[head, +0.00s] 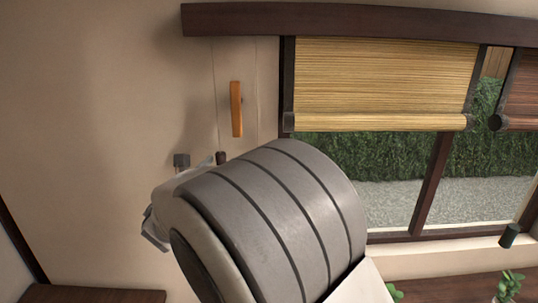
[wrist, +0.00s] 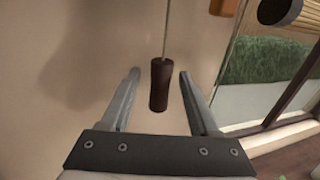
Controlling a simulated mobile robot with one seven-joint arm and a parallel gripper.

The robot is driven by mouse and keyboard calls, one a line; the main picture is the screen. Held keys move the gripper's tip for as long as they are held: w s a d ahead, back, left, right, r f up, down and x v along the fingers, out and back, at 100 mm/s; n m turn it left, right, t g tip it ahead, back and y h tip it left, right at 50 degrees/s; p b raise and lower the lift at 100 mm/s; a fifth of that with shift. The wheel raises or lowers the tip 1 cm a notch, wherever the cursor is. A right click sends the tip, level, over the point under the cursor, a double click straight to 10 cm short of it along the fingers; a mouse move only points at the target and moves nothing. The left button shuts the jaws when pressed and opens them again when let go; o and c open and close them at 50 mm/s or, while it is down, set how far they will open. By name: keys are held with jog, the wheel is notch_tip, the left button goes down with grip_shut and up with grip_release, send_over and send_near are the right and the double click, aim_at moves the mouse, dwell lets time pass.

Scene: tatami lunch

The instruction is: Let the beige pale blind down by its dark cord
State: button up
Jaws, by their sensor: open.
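The beige blind (head: 380,80) hangs part-way down over the window, its lower edge a rolled bar. To its left, a thin cord hangs down the wall and ends in a dark pull (head: 221,157), just above my arm in the head view. In the wrist view the dark pull (wrist: 158,88) hangs upright between the two fingers of my gripper (wrist: 159,76), with a gap on each side. My gripper is open and holds nothing. In the head view it is mostly hidden behind my own arm.
An orange handle (head: 236,108) is by the wall, right of the dark pull and above it. A darker reddish blind (head: 521,85) hangs at the right. A small dark cylinder (head: 509,236) shows low at the right, above a green plant (head: 508,285). The wall at left is mostly bare.

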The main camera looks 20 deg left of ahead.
jog(key=shift+w, duration=0.8)
grip_shut()
dwell(0.9)
